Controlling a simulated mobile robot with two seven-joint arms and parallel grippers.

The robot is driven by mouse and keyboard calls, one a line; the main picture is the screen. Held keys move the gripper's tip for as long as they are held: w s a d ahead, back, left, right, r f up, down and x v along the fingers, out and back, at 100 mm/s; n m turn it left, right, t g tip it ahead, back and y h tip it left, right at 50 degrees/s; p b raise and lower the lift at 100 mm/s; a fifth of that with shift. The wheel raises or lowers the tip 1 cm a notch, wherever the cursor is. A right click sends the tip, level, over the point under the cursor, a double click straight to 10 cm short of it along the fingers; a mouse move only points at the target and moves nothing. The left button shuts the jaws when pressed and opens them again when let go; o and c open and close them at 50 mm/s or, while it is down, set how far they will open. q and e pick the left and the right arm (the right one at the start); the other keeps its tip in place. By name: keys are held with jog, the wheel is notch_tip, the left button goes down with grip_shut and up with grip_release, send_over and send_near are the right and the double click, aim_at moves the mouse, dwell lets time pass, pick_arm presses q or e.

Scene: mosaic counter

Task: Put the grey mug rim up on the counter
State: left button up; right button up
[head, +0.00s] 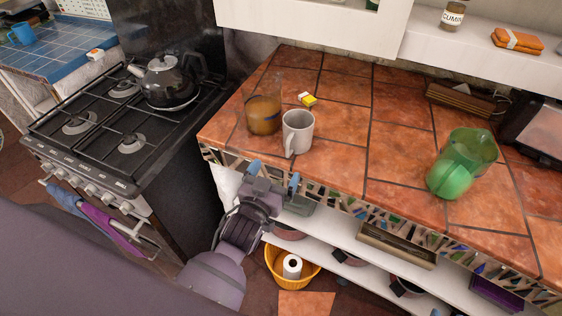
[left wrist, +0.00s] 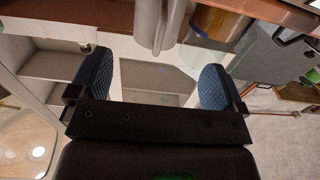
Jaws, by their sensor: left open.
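The grey mug (head: 298,132) stands upright on the tiled counter (head: 340,165), close to its front edge. Its open rim faces up and its handle faces the front. My left gripper (head: 275,175) is open and empty, just in front of the counter edge and a little below the mug. In the left wrist view, the mug (left wrist: 155,22) shows at the top, beyond and between the two blue fingertips of the gripper (left wrist: 154,82), apart from them. My right gripper is not in view.
A glass with brown contents (head: 263,115) stands close to the mug's left. A yellow-and-white small item (head: 307,99) lies behind it. A stove with a kettle (head: 169,82) is at left.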

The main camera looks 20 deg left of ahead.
pick_arm(q)
jog(key=shift+s, duration=0.75)
jog(key=s+a+f+g, duration=0.6)
jog(key=s+a+f, duration=0.3)
jog(key=s+f, duration=0.3)
jog(key=shift+s+a+f+m+y, duration=0.3)
jog(key=shift+s+y, duration=0.1)
jog(key=shift+s, duration=0.55)
